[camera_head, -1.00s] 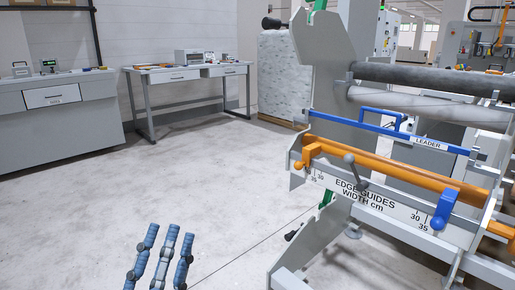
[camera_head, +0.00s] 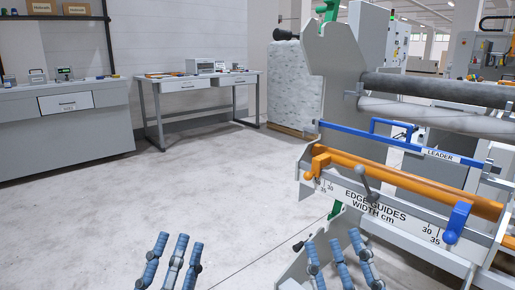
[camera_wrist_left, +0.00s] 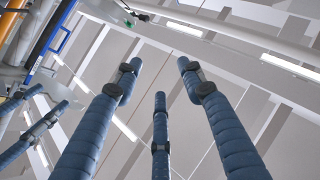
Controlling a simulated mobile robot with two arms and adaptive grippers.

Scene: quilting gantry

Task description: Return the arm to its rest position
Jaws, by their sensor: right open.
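My left gripper (camera_head: 180,241) points up at the bottom of the head view, left of centre, with its blue fingers spread and nothing between them. Its fingers also stand apart in the left wrist view (camera_wrist_left: 159,76), against the ceiling. My right gripper (camera_head: 334,241) points up at the bottom of the head view, right of centre, open and empty, in front of the gantry's lower frame in the picture. Blue fingers at the left edge of the wrist view appear to be those of the right gripper. Both arms are hidden below the head view.
The quilting gantry fills the right side, with an orange bar (camera_head: 405,180), a blue leader bar (camera_head: 345,130) and a white edge-guide scale (camera_head: 385,210). A grey cabinet (camera_head: 70,140) and a workbench (camera_head: 200,84) stand at the back left. Open floor (camera_head: 240,180) lies between.

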